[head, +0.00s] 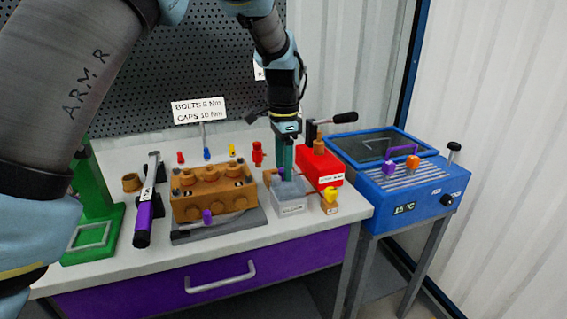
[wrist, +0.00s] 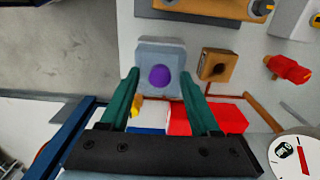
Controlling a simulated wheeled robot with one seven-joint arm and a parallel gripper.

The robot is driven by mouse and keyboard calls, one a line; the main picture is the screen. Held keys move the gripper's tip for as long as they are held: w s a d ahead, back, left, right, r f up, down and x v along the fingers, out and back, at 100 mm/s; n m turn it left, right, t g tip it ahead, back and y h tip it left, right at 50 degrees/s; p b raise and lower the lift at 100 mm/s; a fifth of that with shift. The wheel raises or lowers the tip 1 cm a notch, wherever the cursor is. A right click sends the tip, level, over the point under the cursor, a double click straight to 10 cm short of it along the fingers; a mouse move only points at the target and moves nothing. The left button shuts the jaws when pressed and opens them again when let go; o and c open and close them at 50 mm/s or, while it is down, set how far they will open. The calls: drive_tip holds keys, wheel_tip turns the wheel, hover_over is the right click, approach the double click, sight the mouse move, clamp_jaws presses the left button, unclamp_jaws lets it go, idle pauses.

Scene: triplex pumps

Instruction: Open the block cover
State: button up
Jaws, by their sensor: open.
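A small grey box (head: 291,197) with a label on its front stands near the bench's front edge. In the wrist view its grey top (wrist: 150,52) carries a round purple knob (wrist: 159,76). My gripper is open and points down over the grey box. In the wrist view its two green fingers (wrist: 160,78) stand on either side of the knob, with gaps on both sides. I cannot tell their exact height above the top.
A brown pump block (head: 213,192) stands left of the grey box, a red box (head: 318,164) behind it to the right. A torque wrench (head: 148,205) and green stand (head: 93,215) are further left. A blue bath (head: 415,182) is at the right.

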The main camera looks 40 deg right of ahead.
drive_tip(key=shift+c, duration=0.2)
clamp_jaws()
idle(1.1)
